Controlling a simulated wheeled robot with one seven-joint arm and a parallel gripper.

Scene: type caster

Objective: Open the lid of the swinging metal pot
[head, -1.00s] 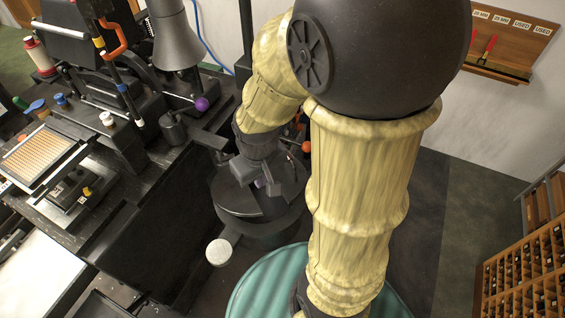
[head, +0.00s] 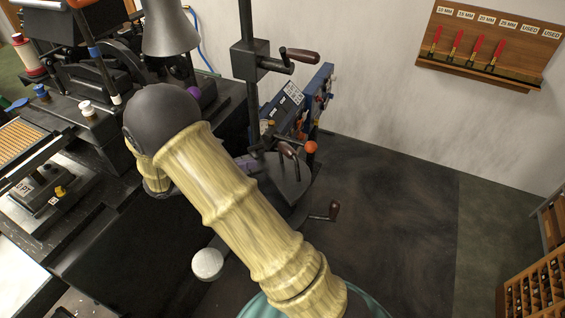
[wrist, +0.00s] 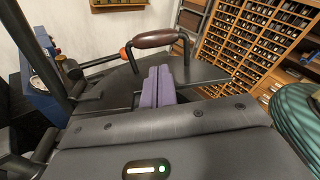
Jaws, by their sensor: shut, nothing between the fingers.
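The metal pot's dark lid (head: 291,182) shows in the head view right of my arm, with a curved brown handle (head: 288,150) above it. In the wrist view the flat dark lid (wrist: 208,74) lies just past my fingertips, and its arched brown handle (wrist: 160,39) stands beyond them. My gripper (wrist: 160,70) has its two purple fingers together, empty, close to the lid and apart from the handle. In the head view the gripper (head: 246,163) is mostly hidden behind my arm. My arm hides most of the pot, so I cannot tell how far the lid is open.
A black post with a brown crank handle (head: 302,55) stands behind the lid. An orange knob (head: 311,147) and a blue machine (head: 318,92) are near it. A second brown handle (head: 332,210) sticks out lower right. Black machinery fills the left; the floor at right is clear.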

